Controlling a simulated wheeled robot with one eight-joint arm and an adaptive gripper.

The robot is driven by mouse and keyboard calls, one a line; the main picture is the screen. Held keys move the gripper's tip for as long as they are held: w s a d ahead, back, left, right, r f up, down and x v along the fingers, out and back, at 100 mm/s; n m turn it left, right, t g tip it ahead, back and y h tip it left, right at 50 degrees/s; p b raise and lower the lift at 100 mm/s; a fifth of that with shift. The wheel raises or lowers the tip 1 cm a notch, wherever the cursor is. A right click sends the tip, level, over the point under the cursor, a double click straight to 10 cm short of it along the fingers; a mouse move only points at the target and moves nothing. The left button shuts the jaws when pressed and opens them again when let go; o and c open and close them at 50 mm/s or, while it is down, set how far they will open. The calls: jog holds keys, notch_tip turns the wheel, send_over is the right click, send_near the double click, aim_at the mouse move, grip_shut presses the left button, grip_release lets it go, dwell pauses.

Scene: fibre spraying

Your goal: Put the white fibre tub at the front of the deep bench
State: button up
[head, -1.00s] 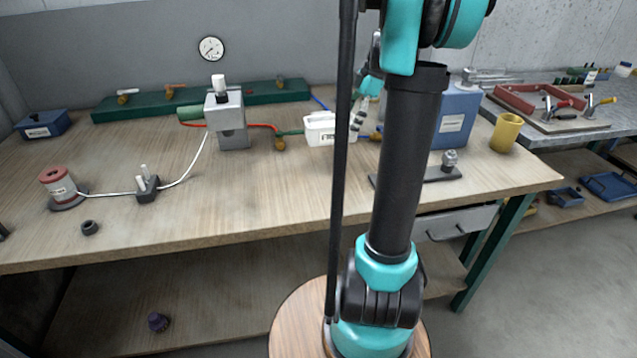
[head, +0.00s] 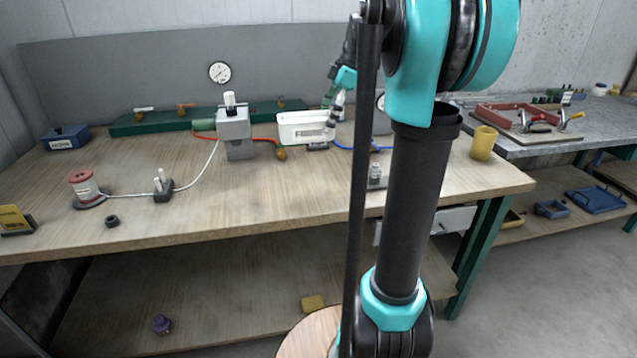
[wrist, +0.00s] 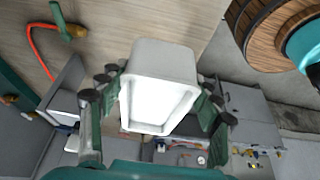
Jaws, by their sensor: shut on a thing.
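The white fibre tub (head: 303,122) is toward the back middle of the deep bench (head: 300,190) in the head view, right of the grey valve block, its label facing me. It appears held above the bench top, though the height is hard to judge. My gripper (head: 333,112) is at the tub's right side, partly hidden by my arm. In the wrist view the tub (wrist: 165,60) sits between the fingers of my gripper (wrist: 158,92), which are shut on it. Bare wood shows behind the tub there.
A red-topped spool (head: 85,187) and a small guide (head: 162,187) carry a white strand at left. A yellow cup (head: 484,142) stands at right. The bench's front middle is clear.

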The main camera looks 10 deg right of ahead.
notch_tip(320, 180, down, 18)
jog(key=shift+r, duration=0.25)
jog(key=shift+f, duration=0.15)
jog(key=o, duration=1.4)
jog(key=v, duration=1.2)
